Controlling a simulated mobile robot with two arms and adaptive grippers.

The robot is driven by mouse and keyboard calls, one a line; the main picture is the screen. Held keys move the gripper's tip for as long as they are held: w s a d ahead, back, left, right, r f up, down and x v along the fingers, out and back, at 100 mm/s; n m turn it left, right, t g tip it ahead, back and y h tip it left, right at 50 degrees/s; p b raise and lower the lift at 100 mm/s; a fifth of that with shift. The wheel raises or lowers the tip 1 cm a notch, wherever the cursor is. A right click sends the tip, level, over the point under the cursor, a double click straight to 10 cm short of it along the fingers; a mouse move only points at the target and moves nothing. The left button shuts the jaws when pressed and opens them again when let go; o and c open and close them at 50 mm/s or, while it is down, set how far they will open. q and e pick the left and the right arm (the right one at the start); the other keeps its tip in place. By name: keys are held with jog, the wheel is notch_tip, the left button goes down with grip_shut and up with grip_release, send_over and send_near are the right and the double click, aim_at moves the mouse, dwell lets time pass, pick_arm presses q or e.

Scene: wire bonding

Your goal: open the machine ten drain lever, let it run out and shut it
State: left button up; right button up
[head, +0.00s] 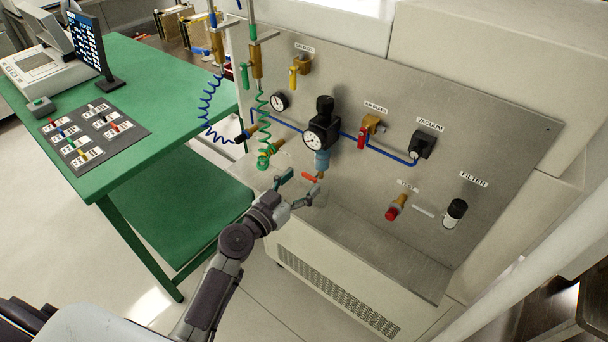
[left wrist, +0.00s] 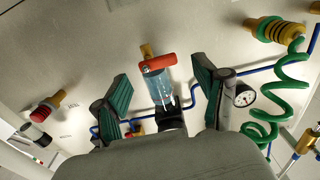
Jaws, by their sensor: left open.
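The red drain lever (head: 309,177) sits below the clear blue bowl (head: 321,160) of the regulator unit on the grey panel (head: 480,130). In the left wrist view the lever (left wrist: 160,63) lies crosswise, beside a brass fitting (left wrist: 147,50) at the bowl's end (left wrist: 160,90). My left gripper (head: 299,186) is open, with green-padded fingers at the lever. In the wrist view its fingers (left wrist: 160,78) stand either side of the bowl and lever, with a gap on each side. No running liquid can be made out. My right gripper is not in view.
The dark regulator (head: 322,125) with its gauge is above the bowl. A coiled green hose (head: 263,130) hangs to its left. A red-capped test fitting (head: 396,210) and the filter (head: 455,212) are to the right. A green table (head: 160,110) stands left.

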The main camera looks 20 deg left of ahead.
pick_arm(q)
jog(key=shift+w+d, duration=0.25)
jog(key=shift+w, duration=0.45)
jog(key=c, duration=1.1)
jog(key=shift+c, duration=0.2)
